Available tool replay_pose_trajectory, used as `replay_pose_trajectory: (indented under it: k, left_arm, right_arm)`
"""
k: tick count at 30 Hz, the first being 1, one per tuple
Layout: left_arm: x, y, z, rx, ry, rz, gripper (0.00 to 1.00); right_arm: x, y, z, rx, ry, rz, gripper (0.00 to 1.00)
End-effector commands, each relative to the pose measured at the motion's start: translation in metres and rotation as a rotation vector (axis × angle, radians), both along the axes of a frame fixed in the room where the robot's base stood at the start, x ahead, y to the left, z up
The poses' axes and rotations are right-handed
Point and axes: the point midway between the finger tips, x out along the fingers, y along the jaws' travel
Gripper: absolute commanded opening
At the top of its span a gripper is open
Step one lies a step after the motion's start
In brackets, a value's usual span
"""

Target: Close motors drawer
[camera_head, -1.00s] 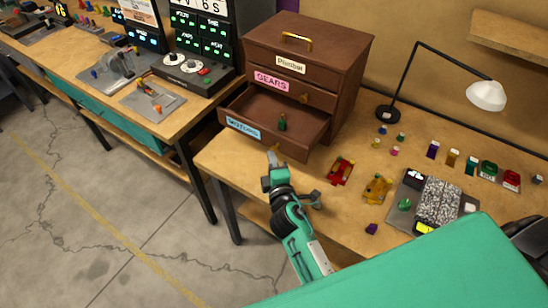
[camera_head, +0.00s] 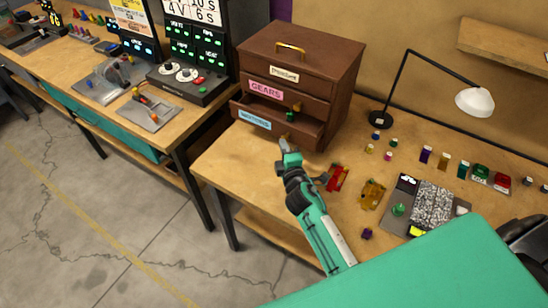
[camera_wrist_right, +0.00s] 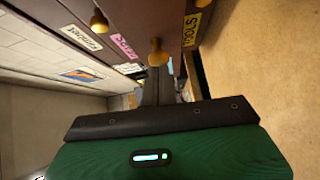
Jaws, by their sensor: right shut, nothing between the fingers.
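The brown cabinet (camera_head: 335,75) stands at the back of the wooden bench. In the right wrist view the dark fingers (camera_wrist_right: 157,88) point toward the cabinet front, near a brass knob (camera_wrist_right: 158,54). My left gripper is out of view.
The pink-labelled gears drawer (camera_head: 265,90) above is shut. A desk lamp (camera_head: 474,102), small coloured pieces and a grey tray (camera_head: 408,186) stand farther right.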

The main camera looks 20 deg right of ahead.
Motion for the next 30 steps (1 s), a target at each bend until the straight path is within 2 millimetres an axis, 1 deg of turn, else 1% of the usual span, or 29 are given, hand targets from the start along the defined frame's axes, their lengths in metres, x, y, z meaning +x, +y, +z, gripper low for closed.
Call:
replay_pose_trajectory:
  k: [1,6,12,18,30]
  left_arm:
    - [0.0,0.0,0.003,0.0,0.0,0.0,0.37]
    - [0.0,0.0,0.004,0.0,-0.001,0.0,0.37]
    - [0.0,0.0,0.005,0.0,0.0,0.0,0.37]
    - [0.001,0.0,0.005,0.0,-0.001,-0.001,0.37]
    - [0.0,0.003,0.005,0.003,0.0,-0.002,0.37]
  right_arm:
    - [0.008,-0.01,0.002,-0.004,-0.001,-0.002,0.0]
    - [0.028,-0.035,0.001,-0.002,-0.002,0.0,0.0]
    - [0.042,-0.055,0.0,-0.001,0.0,-0.001,0.0]
    - [0.049,-0.063,0.0,0.001,-0.001,-0.001,0.0]
    - [0.05,-0.066,0.003,-0.002,-0.005,-0.005,0.0]
